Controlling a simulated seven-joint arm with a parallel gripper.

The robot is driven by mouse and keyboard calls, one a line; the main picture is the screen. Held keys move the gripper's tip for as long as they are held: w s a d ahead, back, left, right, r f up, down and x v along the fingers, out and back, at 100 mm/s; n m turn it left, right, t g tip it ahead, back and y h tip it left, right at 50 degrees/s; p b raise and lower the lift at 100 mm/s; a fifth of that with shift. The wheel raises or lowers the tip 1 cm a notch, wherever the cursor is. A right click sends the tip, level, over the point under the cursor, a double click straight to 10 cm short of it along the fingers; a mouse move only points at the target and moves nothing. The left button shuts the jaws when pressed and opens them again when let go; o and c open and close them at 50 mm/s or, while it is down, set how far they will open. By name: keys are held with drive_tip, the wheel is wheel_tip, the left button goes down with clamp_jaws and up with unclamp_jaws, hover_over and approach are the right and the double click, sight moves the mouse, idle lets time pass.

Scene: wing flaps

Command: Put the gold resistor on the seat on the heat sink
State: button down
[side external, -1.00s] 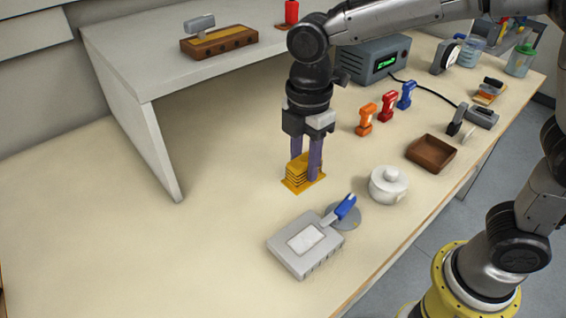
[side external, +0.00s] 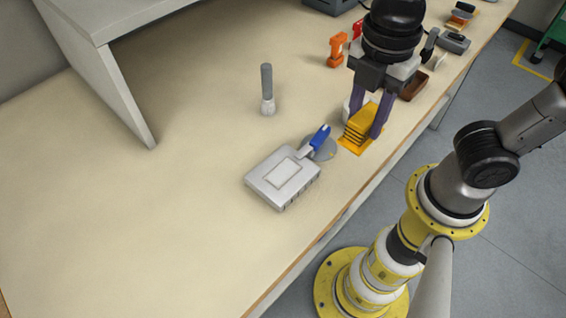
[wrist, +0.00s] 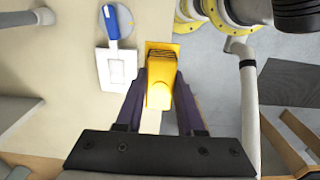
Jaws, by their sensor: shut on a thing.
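The gold resistor (side external: 361,124), a ribbed yellow-gold block with a flat base plate, is between the two purple fingers of my gripper (side external: 368,118). My gripper is shut on it. In the wrist view the resistor (wrist: 160,82) sits between the fingers (wrist: 160,108). How high it is above the table is hard to tell. The heat sink (side external: 262,182) is a grey block lying to the left and front of the resistor in the side view. A pale rectangular seat (side external: 284,173) shows bare on its top. The heat sink also shows in the wrist view (wrist: 104,72).
A blue-handled tool (side external: 319,137) lies at the heat sink's back edge, over a grey disc (side external: 326,150). A grey-handled brush-like thing (side external: 267,90) stands behind. A white pot is partly hidden behind my gripper. An orange tool (side external: 337,50) stands farther back.

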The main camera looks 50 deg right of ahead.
drive_tip(key=w+a+f, duration=0.2)
drive_tip(key=w+f, duration=0.1)
drive_tip(key=w+a+f, duration=0.2)
drive_tip(key=w+f, duration=0.1)
drive_tip(key=w+a+f, duration=0.3)
drive_tip(key=w, duration=0.1)
drive_tip(key=shift+a, duration=0.1)
drive_tip(key=shift+w+a+f, duration=0.1)
drive_tip(key=shift+w+f, duration=0.05)
drive_tip(key=shift+f, duration=1.6)
drive_tip(key=shift+f, duration=0.1)
drive_tip(key=c, duration=0.5)
unclamp_jaws()
